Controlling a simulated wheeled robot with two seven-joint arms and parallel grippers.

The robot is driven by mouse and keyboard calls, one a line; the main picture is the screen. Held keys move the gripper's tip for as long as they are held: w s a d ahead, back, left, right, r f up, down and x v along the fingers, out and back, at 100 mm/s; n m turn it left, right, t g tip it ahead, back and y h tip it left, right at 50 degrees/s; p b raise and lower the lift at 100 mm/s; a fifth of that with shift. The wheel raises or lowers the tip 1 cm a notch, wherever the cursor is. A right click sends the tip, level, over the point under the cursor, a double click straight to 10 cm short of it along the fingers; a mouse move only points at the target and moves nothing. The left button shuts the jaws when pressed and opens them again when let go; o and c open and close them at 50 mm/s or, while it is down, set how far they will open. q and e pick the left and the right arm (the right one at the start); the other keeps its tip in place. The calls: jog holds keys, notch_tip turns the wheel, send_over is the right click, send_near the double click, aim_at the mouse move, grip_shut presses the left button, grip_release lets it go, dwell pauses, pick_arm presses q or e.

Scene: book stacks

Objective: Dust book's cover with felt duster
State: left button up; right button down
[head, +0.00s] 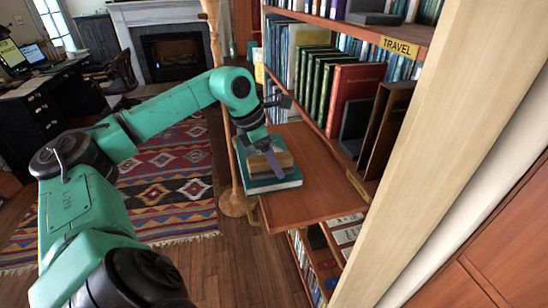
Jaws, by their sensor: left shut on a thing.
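A teal book (284,182) lies flat on a brown pull-out shelf (312,205). A tan, block-shaped felt duster (286,160) is over the book's cover, low against it; I cannot tell if they touch. My left gripper (270,160) comes down from above and is shut on the duster, with a grey-purple finger across its near side. The gripper hides part of the duster and of the cover. My right gripper is out of view.
A bookcase with green books (318,82), a red book (352,92) and a TRAVEL sign (399,48) rises close behind the pull-out shelf. A wooden post (232,150) stands left of the book. The right part of the pull-out shelf is bare.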

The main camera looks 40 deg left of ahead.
pick_arm(q)
jog(key=r, duration=0.1)
jog(key=p, duration=0.1)
jog(key=r, duration=0.1)
jog(key=shift+w+a+r+p, duration=0.3)
jog(key=shift+a+r, duration=0.05)
jog(key=shift+s+d+r+p, duration=0.1)
jog(key=shift+d+r+p, duration=0.1)
jog(key=shift+r+p, duration=1.05)
jog(key=shift+a+r, duration=0.1)
jog(key=shift+r, duration=0.4)
